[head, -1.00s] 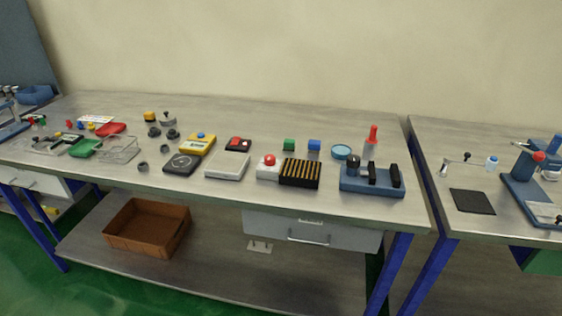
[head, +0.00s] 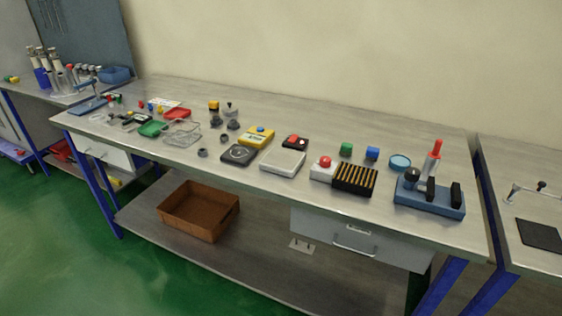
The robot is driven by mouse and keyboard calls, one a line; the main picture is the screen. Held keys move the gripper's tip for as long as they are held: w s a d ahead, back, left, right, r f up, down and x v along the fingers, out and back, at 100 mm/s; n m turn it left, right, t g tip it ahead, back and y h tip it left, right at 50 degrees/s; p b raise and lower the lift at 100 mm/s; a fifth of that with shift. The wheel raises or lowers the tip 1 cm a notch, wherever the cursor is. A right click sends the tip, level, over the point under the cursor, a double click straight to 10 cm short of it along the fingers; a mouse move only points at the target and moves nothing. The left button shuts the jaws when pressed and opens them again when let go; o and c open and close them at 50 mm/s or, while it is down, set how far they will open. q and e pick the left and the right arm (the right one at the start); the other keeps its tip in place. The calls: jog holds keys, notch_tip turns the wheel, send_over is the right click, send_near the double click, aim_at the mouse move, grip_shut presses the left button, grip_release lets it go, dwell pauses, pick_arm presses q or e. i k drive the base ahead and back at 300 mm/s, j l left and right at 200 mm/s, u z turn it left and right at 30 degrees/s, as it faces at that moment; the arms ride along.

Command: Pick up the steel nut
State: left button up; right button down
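Several small grey metal pieces lie on the workbench left of its middle. One grey ring-like piece (head: 202,153) lies nearest the front edge, and another ring-like piece (head: 225,138) lies just behind it. Two darker round pieces (head: 216,121) sit further back, close together. Any of these may be the steel nut; they are too small to tell which. A grey part with a knob (head: 231,109) stands behind them. Neither of my grippers is in view.
A wire basket (head: 182,132) and green tray (head: 152,129) lie left of the pieces. A black scale (head: 239,154), yellow meter (head: 256,138) and white scale (head: 283,162) lie right. A brown crate (head: 200,211) sits on the lower shelf. The bench's back strip is mostly clear.

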aim_at(224, 138)
jog(key=z, duration=0.45)
jog(key=i+j+z, duration=0.1)
jog(key=j+z, duration=0.25)
jog(key=z, duration=0.15)
jog(key=j+z, duration=0.65)
jog(key=j, duration=0.2)
jog(key=k+j+z, duration=0.2)
jog(key=j, duration=0.2)
jog(key=i, duration=0.05)
